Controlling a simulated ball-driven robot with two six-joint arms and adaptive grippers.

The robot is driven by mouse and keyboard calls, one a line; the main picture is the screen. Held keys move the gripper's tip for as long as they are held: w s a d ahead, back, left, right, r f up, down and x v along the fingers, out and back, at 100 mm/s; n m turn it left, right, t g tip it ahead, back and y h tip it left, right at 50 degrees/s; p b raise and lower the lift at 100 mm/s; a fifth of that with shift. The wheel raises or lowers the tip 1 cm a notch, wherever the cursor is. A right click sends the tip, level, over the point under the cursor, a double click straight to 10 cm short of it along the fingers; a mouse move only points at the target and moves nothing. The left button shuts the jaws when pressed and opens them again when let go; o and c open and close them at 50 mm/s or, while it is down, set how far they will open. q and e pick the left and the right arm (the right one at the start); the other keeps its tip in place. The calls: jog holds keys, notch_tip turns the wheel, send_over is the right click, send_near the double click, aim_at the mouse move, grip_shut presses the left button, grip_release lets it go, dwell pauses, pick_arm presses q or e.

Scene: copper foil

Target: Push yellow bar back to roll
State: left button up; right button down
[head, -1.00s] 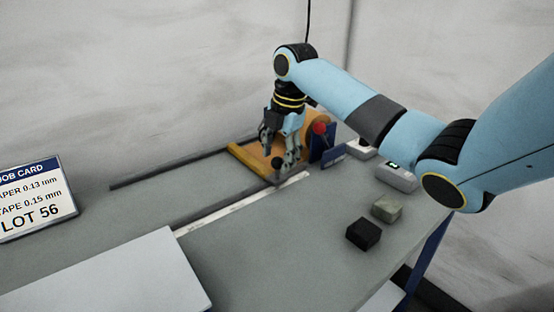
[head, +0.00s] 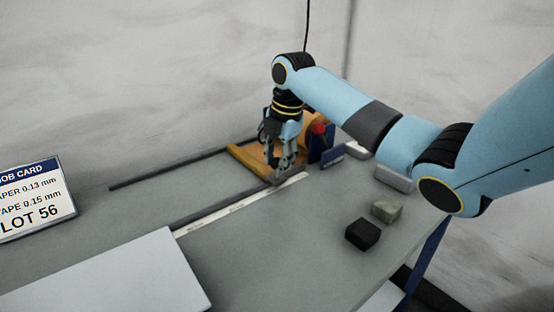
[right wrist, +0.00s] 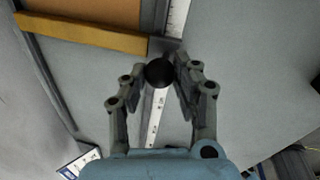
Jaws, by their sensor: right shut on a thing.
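The yellow bar (head: 248,161) lies across the two dark rails on the grey table, at the near-left edge of the copper-coloured sheet (head: 258,152). It also shows at the upper left of the right wrist view (right wrist: 85,35). The roll (head: 314,120) is behind my right gripper, partly hidden by it. My right gripper (head: 282,172) points down at the bar's near end. In the right wrist view its fingers (right wrist: 160,78) are shut around a round black knob (right wrist: 159,72) beside the bar's end. My left gripper is not in view.
A blue stand with a red knob (head: 319,128) is close to the right of my gripper. A white ruler strip (head: 235,207) runs along the near rail. A black block (head: 363,233) and a grey-green block (head: 386,208) sit at right. The job card (head: 35,200) stands left.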

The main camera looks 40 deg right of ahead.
jog(key=d, duration=0.5)
jog(key=s+d+p, duration=0.1)
jog(key=d, duration=0.2)
jog(key=shift+d, duration=0.15)
jog(key=c, duration=1.3)
grip_release()
jog(key=shift+c, duration=0.2)
jog(key=o, duration=0.4)
jog(key=shift+d, duration=0.15)
jog(key=shift+c, duration=0.2)
jog(key=shift+r, duration=0.1)
notch_tip(320, 180, up, 12)
jog(key=s, duration=0.2)
jog(key=shift+s+f, duration=0.15)
jog(key=shift+f, duration=0.05)
